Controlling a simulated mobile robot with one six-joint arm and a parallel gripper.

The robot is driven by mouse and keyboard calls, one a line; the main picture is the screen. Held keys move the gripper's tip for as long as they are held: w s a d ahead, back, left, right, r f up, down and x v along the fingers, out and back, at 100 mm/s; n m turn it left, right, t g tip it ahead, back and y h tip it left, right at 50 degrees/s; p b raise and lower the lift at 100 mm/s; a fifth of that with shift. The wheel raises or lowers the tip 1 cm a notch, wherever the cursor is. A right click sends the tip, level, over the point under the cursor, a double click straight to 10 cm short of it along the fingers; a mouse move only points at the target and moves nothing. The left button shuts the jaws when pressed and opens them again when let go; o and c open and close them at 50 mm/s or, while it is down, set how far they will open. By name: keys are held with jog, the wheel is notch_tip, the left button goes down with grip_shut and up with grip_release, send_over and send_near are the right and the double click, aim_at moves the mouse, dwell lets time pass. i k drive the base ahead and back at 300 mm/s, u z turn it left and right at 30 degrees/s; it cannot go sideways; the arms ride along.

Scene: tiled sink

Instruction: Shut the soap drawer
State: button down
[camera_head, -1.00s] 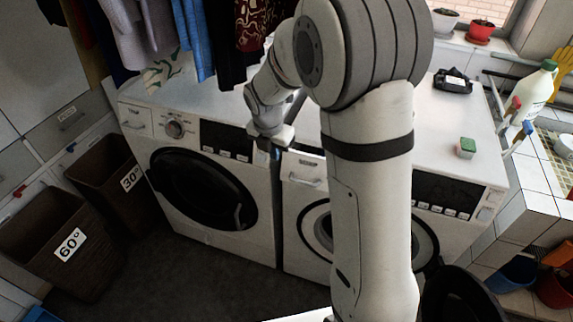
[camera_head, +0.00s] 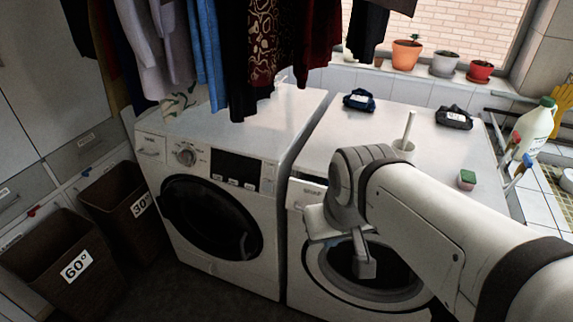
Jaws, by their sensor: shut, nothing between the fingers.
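The soap drawer (camera_head: 299,194) is at the upper left of the right washing machine's front (camera_head: 297,245). My arm covers part of it, and I cannot tell whether it is flush. The left washing machine also has a soap drawer (camera_head: 151,147) at its upper left corner, and it looks flush with the panel. My gripper (camera_head: 365,264) is shut and empty, pointing down in front of the right machine's round door (camera_head: 395,290). It is below and to the right of that machine's drawer, apart from it.
Clothes (camera_head: 262,50) hang above the left machine. Two dark bundles (camera_head: 454,117), a cup with a brush (camera_head: 403,146) and a sponge (camera_head: 467,179) are on the right machine's top. Baskets (camera_head: 118,203) stand at left. The floor before the left machine is clear.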

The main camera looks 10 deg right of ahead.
aim_at(310, 190)
jog(key=k, duration=1.1)
jog(key=z, duration=0.3)
jog(key=i, duration=1.7)
jog(key=u, duration=0.45)
